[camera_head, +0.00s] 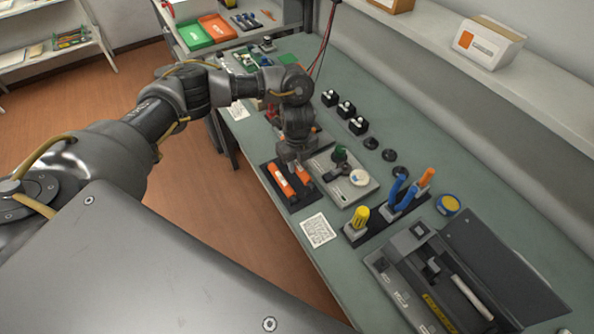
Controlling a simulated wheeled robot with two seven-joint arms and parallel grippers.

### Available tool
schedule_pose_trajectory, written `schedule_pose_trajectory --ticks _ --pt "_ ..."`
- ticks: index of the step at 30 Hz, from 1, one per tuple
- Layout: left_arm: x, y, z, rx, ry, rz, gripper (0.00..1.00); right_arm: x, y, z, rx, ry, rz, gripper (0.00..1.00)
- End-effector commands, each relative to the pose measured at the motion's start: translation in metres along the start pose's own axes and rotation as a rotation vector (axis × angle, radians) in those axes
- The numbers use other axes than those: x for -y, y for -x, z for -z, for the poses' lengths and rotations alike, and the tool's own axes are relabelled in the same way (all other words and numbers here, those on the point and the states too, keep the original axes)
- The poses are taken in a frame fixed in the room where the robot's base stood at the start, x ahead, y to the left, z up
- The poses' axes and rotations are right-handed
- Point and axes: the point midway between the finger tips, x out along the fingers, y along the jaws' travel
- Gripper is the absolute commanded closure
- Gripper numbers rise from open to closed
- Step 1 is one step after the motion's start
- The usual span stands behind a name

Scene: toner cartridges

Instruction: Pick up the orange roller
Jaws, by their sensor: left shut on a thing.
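Two orange pieces lie side by side on a black tray (296,205) near the front edge of the bench. The left one is an orange roller (281,181) with a white label; the right one (303,174) is partly hidden by my gripper. My left gripper (294,166) reaches down from above at the far end of these pieces. It is shut on an orange piece, apparently the right one, though the fingers hide the contact. I cannot tell whether that piece is lifted off the tray. My right gripper is not in view.
A grey plate (343,190) with a green knob and white disc lies right of the tray. A printed sheet (318,230), a tool rack (385,222) and an open black printer unit (440,285) stand nearer. Black-based pieces (346,109) line the back.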

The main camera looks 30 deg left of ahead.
Motion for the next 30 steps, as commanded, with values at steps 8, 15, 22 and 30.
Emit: schedule_pose_trajectory --ticks 8,15,22,30 --pt "-0.022 0.060 0.048 0.002 -0.014 -0.001 0.99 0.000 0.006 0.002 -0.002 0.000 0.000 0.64" --pt "-0.043 0.080 0.097 0.000 -0.013 -0.002 0.99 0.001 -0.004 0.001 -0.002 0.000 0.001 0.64" --pt "-0.054 0.091 0.121 -0.001 -0.007 -0.003 0.99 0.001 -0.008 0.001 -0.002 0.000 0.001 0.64" --pt "-0.057 0.095 0.126 -0.001 -0.003 -0.005 0.99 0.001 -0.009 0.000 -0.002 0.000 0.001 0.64"
